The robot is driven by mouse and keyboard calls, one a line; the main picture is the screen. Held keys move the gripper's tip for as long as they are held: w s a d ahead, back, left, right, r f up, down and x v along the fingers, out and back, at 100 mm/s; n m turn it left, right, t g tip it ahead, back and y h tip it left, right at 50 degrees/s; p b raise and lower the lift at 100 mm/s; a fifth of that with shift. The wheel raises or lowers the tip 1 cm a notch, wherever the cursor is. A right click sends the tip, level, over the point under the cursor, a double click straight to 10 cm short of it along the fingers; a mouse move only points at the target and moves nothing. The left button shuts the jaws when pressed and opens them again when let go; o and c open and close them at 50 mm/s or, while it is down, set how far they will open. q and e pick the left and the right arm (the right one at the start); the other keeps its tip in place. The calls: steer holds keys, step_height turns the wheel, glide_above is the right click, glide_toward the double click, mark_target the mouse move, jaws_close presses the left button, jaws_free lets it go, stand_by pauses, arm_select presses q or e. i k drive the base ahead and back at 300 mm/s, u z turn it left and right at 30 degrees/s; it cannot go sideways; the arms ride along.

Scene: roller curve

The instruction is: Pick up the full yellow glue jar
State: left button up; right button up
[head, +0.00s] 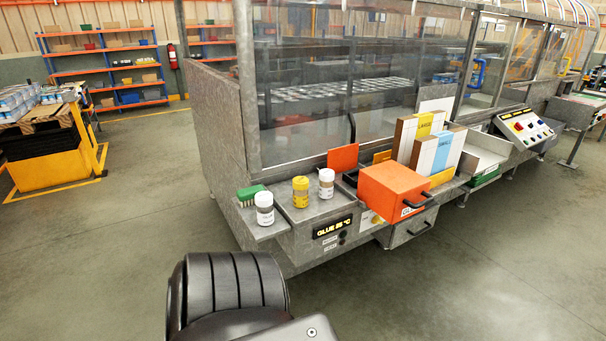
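A yellow jar (300,192) with a pale label band stands upright on the grey metal ledge (318,212) at the front of the machine. A white-lidded jar (264,208) stands to its left on a lower side shelf, and another white-lidded jar (326,183) stands to its right on the ledge. How full the yellow jar is cannot be told. Neither of my grippers shows. A dark ribbed part, seemingly mine, fills the bottom centre, well below and apart from the jars.
A green brush (250,193) lies behind the left white-lidded jar. An orange box (394,191) with a black handle juts out at right, above a grey drawer (408,228). Upright cartons (424,140) stand behind it. A glass enclosure rises behind the ledge. The floor in front is clear.

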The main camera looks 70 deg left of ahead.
mark_target(300, 183)
steer(key=u, duration=0.05)
steer(key=i, duration=1.3)
steer(key=u, duration=1)
steer(key=i, duration=1)
steer(key=u, duration=1.1)
